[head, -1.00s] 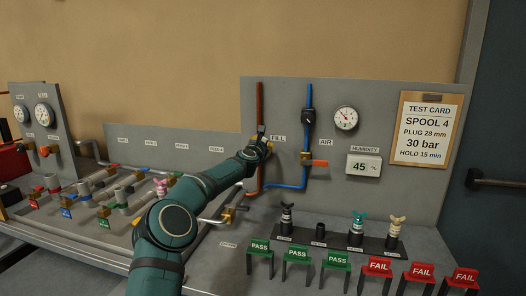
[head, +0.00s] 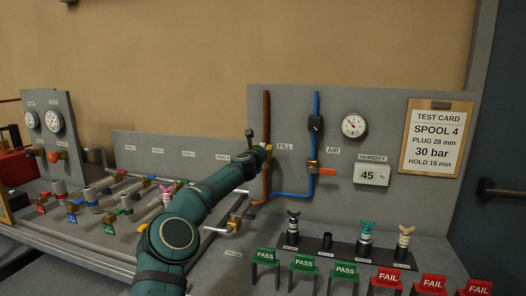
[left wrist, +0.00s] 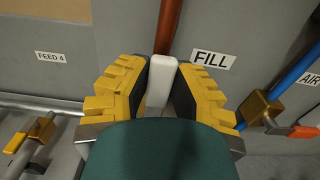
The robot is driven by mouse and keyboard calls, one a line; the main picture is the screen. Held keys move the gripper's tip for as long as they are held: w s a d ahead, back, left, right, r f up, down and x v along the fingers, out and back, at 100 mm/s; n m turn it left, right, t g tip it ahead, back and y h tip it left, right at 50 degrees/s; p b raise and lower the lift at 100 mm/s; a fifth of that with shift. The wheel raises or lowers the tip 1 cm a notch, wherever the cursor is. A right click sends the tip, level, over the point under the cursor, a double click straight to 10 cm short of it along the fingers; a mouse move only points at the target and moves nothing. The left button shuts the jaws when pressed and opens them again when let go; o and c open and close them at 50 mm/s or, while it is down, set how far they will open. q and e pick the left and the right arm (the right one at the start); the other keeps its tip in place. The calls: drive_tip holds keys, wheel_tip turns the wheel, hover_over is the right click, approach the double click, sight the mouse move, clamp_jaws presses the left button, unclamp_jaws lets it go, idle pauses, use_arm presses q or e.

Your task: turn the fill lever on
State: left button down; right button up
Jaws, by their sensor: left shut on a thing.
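The fill lever shows in the left wrist view as a white handle (left wrist: 162,82) beside the FILL label (left wrist: 212,60), in front of the copper-red pipe (left wrist: 167,27). My left gripper (left wrist: 160,88) has its yellow, dark-padded fingers on either side of the handle and is shut on it. In the head view, my left gripper (head: 263,153) is at the red pipe (head: 266,115), left of the FILL label (head: 286,147). The gripper hides the lever and its valve body there. My right gripper is not in view.
The blue air pipe (head: 316,105) and its orange lever (head: 326,171) are close on the right. A gauge (head: 354,125) and humidity display (head: 371,173) are beyond. Plugs and PASS/FAIL tags (head: 305,262) stand below; valves and pipes (head: 165,195) lie left.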

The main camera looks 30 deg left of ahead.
use_arm(q)
drive_tip(key=shift+a+r, duration=0.1)
drive_tip(key=c, duration=0.8)
unclamp_jaws()
drive_tip(key=shift+f, duration=0.2)
drive_tip(key=shift+v, duration=6.05)
drive_tip(key=shift+r, duration=0.15)
